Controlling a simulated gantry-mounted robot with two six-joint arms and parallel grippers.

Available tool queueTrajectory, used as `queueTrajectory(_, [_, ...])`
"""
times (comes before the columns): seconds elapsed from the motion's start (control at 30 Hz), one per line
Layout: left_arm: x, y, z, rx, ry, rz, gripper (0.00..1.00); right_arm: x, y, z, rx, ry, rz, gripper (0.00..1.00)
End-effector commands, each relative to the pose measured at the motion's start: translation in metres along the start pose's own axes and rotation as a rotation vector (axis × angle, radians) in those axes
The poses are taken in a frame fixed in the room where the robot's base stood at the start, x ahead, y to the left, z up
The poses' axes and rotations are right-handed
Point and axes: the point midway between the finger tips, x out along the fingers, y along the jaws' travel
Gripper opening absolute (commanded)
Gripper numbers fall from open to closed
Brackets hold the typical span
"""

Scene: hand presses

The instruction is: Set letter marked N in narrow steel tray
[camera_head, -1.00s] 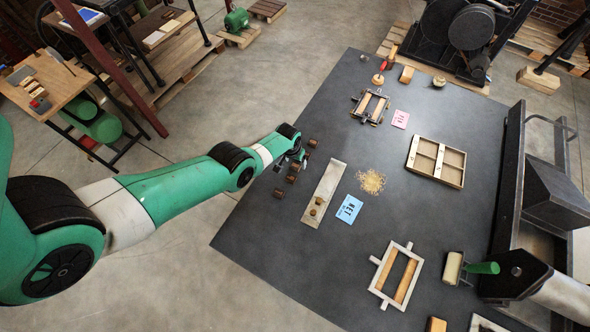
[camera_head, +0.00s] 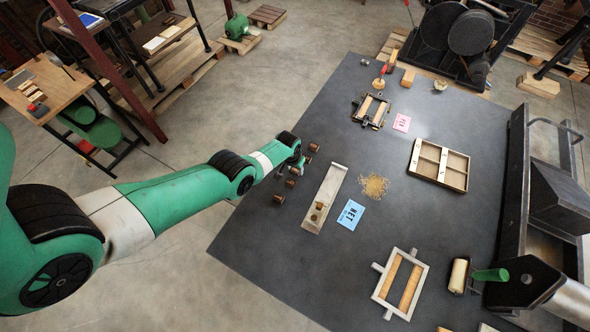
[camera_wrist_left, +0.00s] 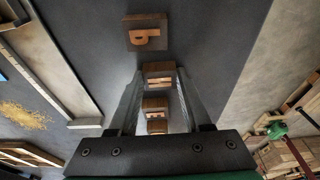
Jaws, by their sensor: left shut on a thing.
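The narrow steel tray (camera_head: 337,180) lies on the dark table, a long pale strip with two small brown blocks near its lower end. Several brown letter blocks lie in a loose row left of it, one of them at the row's lower end (camera_head: 278,198). My left gripper (camera_head: 299,168) is low at this row, left of the tray. In the left wrist view its fingers (camera_wrist_left: 158,76) are shut on a brown block (camera_wrist_left: 158,69) whose letter I cannot read surely. A block marked P (camera_wrist_left: 147,36) lies beyond it, another block nearer the palm. My right gripper is not seen.
A blue card (camera_head: 350,214) and a scatter of tan shavings (camera_head: 373,186) lie right of the tray. A pale metal frame (camera_head: 401,285), a roller (camera_head: 458,275) and a wooden divided case (camera_head: 438,165) stand farther right. Bare table lies below the tray.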

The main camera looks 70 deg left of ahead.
Motion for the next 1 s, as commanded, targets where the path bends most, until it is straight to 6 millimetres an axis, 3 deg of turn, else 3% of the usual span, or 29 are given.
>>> queueTrajectory(0.7, [-0.047,0.0,-0.01,0.0,0.0,0.0,0.0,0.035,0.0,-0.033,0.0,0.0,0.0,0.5])
queueTrajectory(1.0, [-0.049,0.0,-0.01,0.0,0.0,0.0,0.0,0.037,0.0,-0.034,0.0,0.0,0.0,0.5])
